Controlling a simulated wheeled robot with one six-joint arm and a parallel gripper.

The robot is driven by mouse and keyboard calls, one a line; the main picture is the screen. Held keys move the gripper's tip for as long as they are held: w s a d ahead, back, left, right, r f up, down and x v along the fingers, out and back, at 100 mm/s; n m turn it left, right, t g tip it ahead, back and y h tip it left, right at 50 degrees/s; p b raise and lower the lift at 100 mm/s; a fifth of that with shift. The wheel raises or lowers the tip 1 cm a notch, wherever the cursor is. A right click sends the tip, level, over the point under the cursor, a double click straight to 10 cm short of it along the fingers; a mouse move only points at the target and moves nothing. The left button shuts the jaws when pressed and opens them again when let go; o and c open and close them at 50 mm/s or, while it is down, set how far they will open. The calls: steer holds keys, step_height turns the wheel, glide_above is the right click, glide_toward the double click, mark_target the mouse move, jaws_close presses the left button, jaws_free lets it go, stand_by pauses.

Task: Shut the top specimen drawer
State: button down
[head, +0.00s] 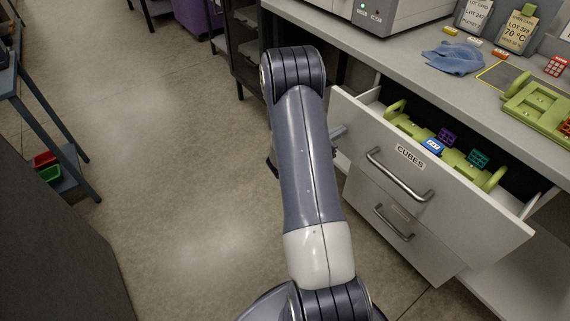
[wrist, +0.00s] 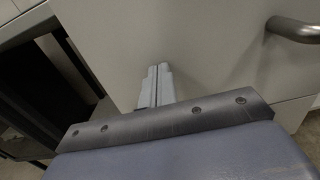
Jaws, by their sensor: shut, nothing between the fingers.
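The top specimen drawer (head: 440,187), labelled CUBES, stands pulled out from the white cabinet under the bench. Its bar handle (head: 399,176) runs across the front. Inside lies a green holder (head: 397,112) with purple, blue and teal cubes. My gripper (wrist: 158,70) is shut and empty. In the wrist view its fingertips are at the pale drawer front (wrist: 200,35), left of the handle (wrist: 296,29). Whether they touch it I cannot tell. In the head view my arm hides most of the gripper, near the left end of the drawer front.
A lower drawer with a handle (head: 394,223) appears shut below. The bench top holds a blue cloth (head: 455,57), a green rack (head: 540,108) and sign cards. A dark open shelf unit stands behind my arm. The floor (head: 170,150) to the left is clear.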

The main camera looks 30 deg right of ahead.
mark_target(380, 113)
steer(key=d+b, duration=0.1)
steer(key=d, duration=0.5)
steer(key=w+d+b, duration=0.1)
steer(key=d+b, duration=0.1)
steer(key=d, duration=0.5)
steer(key=d+b, duration=0.2)
steer(key=d, duration=0.4)
steer(key=shift+w+d, duration=0.15)
steer(key=shift+w, duration=0.1)
steer(key=shift+d+r, duration=0.15)
steer(key=shift+r, duration=0.05)
steer(key=shift+r, duration=0.1)
steer(key=shift+w+a+f, duration=0.1)
steer(key=shift+a+f, duration=0.1)
steer(key=shift+a, duration=0.15)
steer(key=a, duration=0.4)
steer(key=s+a, duration=0.1)
steer(key=a, duration=0.8)
steer(key=shift+s+a+f, duration=0.1)
steer(key=shift+s+a, duration=0.05)
steer(key=shift+a, duration=0.2)
steer(key=shift+d, duration=0.15)
steer(key=d, duration=0.9)
steer(key=w+d, duration=0.1)
steer(key=d, duration=0.3)
steer(key=shift+d, duration=0.3)
steer(key=shift+w+d, duration=0.1)
